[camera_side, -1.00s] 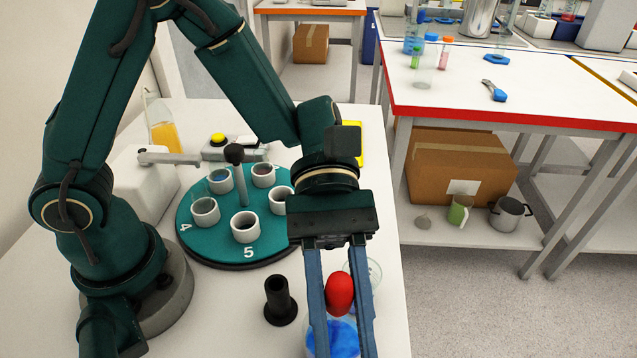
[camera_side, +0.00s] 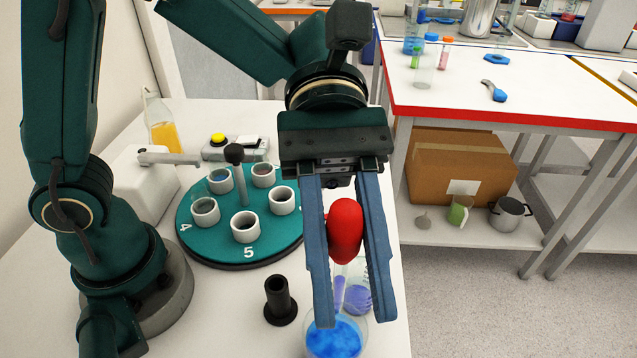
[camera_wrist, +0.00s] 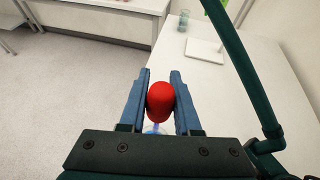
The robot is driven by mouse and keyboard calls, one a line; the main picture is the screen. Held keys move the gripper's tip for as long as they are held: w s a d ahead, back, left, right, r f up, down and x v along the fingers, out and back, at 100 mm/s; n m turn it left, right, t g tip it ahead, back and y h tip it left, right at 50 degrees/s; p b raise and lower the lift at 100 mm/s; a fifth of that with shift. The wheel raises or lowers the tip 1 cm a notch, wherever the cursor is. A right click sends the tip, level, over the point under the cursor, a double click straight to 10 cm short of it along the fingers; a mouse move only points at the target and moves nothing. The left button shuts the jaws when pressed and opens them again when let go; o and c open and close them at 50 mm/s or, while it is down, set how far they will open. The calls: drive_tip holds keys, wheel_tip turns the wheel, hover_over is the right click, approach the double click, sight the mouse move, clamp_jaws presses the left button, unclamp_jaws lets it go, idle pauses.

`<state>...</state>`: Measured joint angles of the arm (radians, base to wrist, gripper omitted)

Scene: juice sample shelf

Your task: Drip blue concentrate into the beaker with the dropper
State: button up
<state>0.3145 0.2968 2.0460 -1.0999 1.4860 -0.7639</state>
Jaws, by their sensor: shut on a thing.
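My gripper (camera_side: 351,318) is shut on the red bulb of the dropper (camera_side: 345,232). The dropper hangs about upright; its thin stem shows bluish below the bulb. The bulb also shows between the fingers in the wrist view (camera_wrist: 160,101). A round container of bright blue liquid (camera_side: 336,338) stands below the gripper at the table's front edge. The clear glass beaker (camera_side: 366,274) stands just behind it, with violet-blue liquid low in it. The stem's tip overlaps these vessels in the side view; I cannot tell whether it is inside either one.
A black holder (camera_side: 280,301) stands empty left of the blue container. A teal carousel (camera_side: 215,236) with several white cups and a central post lies behind it. A bottle of orange liquid (camera_side: 160,124) stands at the back left. The table's right edge is close to the beaker.

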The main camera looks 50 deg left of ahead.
drive_tip(key=shift+r, duration=0.15)
drive_tip(key=shift+w+r+m+g, duration=0.15)
drive_tip(key=shift+w+m+g, duration=0.05)
drive_tip(key=shift+m+g, duration=0.1)
drive_tip(key=w+a+f, duration=0.4)
drive_tip(key=w+f, duration=0.1)
drive_tip(key=w, duration=0.2)
drive_tip(key=shift+w+f, duration=0.2)
drive_tip(key=shift+w, duration=0.15)
